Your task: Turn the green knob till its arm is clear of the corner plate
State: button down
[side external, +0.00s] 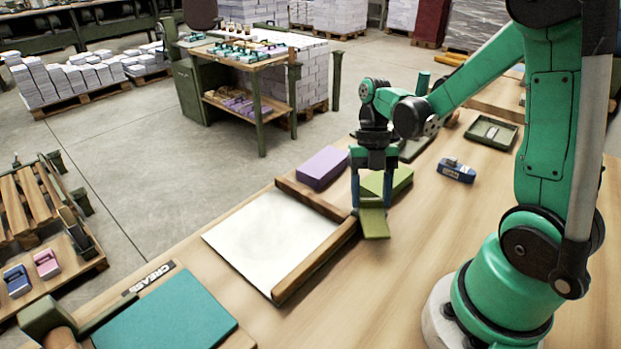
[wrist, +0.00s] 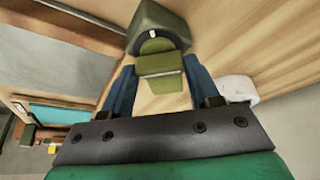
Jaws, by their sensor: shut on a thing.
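The green knob (side external: 373,224) is olive, with a flat part sticking out toward the near side of the bench. It stands by the corner where two wooden rails meet. My gripper (side external: 371,204) points down, its blue fingers on either side of the knob, shut on it. In the wrist view the knob (wrist: 161,65) shows as an olive stepped piece between the two blue fingers. I cannot make out a separate corner plate. A white sheet (side external: 265,235) lies between the rails, left of the knob. The fingertips' contact is partly hidden.
The wooden rails (side external: 318,262) border the sheet. A blue stapler-like item (side external: 456,170) and a tray (side external: 490,133) lie to the right.

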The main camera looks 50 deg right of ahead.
jog(key=shift+n, duration=0.3)
dwell(0.4)
jog(key=shift+c, duration=1)
grip_release()
jog(key=shift+v, duration=2.8)
jog(key=shift+w+a+r+m+t+h, duration=0.15)
jog(key=shift+a+m+h, duration=0.1)
jog(key=shift+m, duration=0.25)
jog(key=shift+s+a+r+m+t+h, duration=0.1)
jog(key=shift+a+m+t+h, duration=0.1)
jog(key=shift+m, duration=0.3)
jog(key=a+r+m+t, duration=0.1)
jog(key=a+m+t, duration=0.1)
jog(key=m, duration=0.6)
jog(key=w+a+r+m+t+h, duration=0.1)
jog(key=a+m+t, duration=0.2)
jog(key=m, duration=0.5)
jog(key=a+r+m+t+h, duration=0.1)
jog(key=a+m+t, duration=0.2)
jog(key=m, duration=0.6)
jog(key=shift+w+a+t, duration=0.15)
jog(key=shift+w+t, duration=0.1)
jog(key=shift+t, duration=0.6)
